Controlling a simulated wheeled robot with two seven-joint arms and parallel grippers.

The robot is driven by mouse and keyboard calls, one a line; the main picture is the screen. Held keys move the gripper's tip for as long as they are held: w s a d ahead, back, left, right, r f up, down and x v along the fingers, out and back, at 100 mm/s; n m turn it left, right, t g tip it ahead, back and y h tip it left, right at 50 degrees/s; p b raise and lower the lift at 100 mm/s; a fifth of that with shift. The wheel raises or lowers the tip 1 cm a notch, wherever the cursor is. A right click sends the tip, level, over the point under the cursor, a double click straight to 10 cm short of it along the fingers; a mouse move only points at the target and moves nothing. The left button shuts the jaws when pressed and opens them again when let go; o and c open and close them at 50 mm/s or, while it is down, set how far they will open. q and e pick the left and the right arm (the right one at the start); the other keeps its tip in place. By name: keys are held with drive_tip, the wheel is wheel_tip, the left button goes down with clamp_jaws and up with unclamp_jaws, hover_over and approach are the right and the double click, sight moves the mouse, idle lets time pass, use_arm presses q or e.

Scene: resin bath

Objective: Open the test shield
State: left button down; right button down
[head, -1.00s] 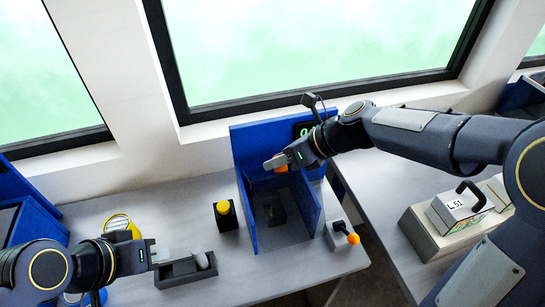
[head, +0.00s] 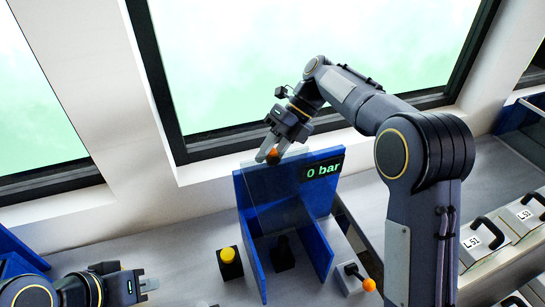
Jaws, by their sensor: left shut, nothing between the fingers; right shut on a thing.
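The test shield (head: 280,180) is a clear, see-through panel on the blue test booth (head: 323,248). It stands raised at the top of the booth, with an orange knob (head: 272,158) at its upper edge. Its exact tilt is hard to tell. My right gripper (head: 269,154) is shut on this orange knob, above the booth. A dark fixture (head: 283,254) stands between the booth's side walls. My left gripper (head: 149,285) is shut and empty at the lower left, well apart from the booth.
A display (head: 323,171) on the booth's back reads "0 bar". A black box with a yellow button (head: 228,255) stands left of the booth. A lever with an orange ball (head: 369,285) stands to its right. Cases with black handles (head: 484,231) sit at the far right.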

drive_tip(key=shift+w+a+f+g, duration=0.2)
drive_tip(key=shift+w+g, duration=0.1)
drive_tip(key=shift+w, duration=0.2)
drive_tip(key=c, duration=1.1)
unclamp_jaws()
drive_tip(key=shift+d, duration=0.1)
